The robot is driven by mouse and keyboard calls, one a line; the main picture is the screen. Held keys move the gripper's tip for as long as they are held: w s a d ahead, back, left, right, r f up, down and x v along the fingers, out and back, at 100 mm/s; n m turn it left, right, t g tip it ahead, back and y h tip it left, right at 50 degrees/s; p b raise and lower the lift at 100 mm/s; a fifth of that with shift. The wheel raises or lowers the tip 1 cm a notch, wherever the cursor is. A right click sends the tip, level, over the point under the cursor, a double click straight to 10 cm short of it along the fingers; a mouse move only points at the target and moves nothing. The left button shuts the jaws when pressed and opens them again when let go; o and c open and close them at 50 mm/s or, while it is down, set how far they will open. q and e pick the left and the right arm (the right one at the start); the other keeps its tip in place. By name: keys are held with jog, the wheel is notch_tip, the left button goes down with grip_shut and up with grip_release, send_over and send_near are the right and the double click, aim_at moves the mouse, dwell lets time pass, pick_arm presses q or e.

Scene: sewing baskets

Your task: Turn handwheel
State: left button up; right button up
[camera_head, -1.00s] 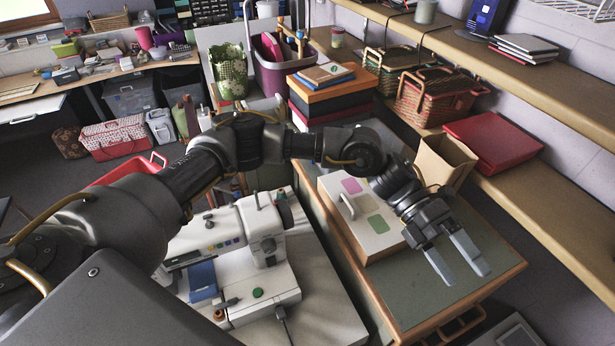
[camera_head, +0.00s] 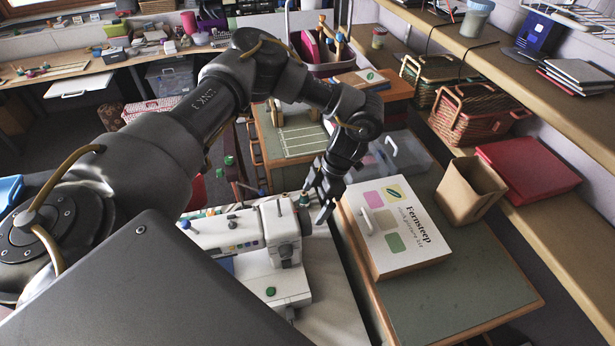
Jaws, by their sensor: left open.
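The white sewing machine (camera_head: 230,232) stands on a light table, low in the middle of the head view. Its dark handwheel (camera_head: 304,223) is at the machine's right end and is partly hidden by my gripper. My left gripper (camera_head: 314,209) is open, with its fingers pointing down beside the handwheel. I cannot tell whether a finger touches the wheel. No object shows held in the jaws. My right gripper is not in view.
A white Fernsteep box (camera_head: 405,245) lies on the green-topped table (camera_head: 470,290) just right of the machine. Behind it is a clear plastic case (camera_head: 398,155). A brown paper bag (camera_head: 468,190) and a red case (camera_head: 527,167) stand farther right. The green table's front is clear.

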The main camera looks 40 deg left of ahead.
aim_at(306, 218)
pick_arm(q)
jog(key=p+x, duration=0.1)
jog(key=x, duration=0.5)
jog(key=shift+s+f+p, duration=0.2)
jog(key=shift+f+p, duration=0.2)
jog(key=shift+s+a+f, duration=0.1)
jog(key=shift+f, duration=0.45)
